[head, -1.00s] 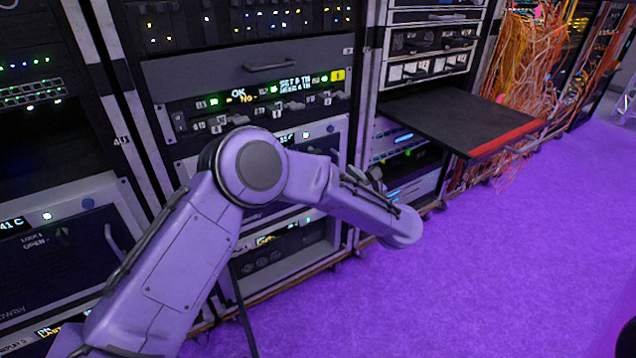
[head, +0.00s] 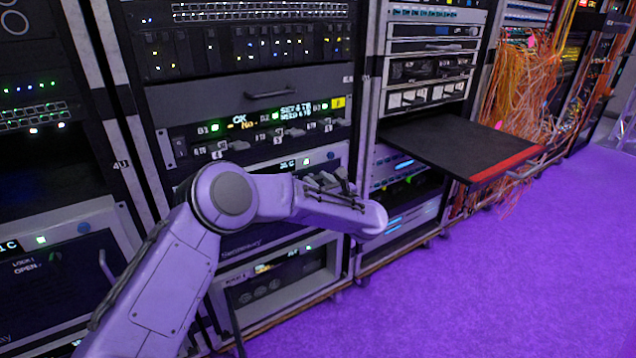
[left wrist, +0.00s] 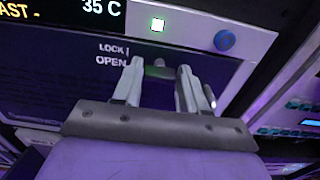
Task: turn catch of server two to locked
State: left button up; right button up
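In the left wrist view a dark server front carries the labels LOCK and OPEN, with a small greenish catch (left wrist: 158,70) beside them. My left gripper (left wrist: 160,70) is open at this front, with one finger to each side of the catch. Whether a finger touches it, and which way the catch points, I cannot tell. In the head view this server (head: 285,165) seems to be the one behind my left forearm, which hides most of its front. My right gripper is not in view.
A similar server (head: 60,285) with a LOCK/OPEN label and a handle is at the lower left. A black shelf with a red edge (head: 460,145) juts out to the right of my forearm. Orange cables (head: 520,90) hang beyond it. The purple floor (head: 480,280) is clear.

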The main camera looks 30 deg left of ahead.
pick_arm(q)
jog(key=c, duration=0.5)
jog(key=m+p, duration=0.2)
jog(key=m, duration=0.2)
jog(key=shift+r, duration=0.2)
jog(key=m+p, duration=0.2)
jog(key=m, duration=0.2)
jog(key=m+p, duration=0.2)
jog(key=m, duration=0.3)
jog(key=shift+m+p, duration=0.3)
jog(key=shift+p, duration=0.05)
jog(key=shift+f+m+p, duration=0.1)
jog(key=shift+m+p, duration=0.75)
jog(key=shift+m, duration=1.25)
jog(key=o, duration=1)
jog(key=shift+f, duration=0.1)
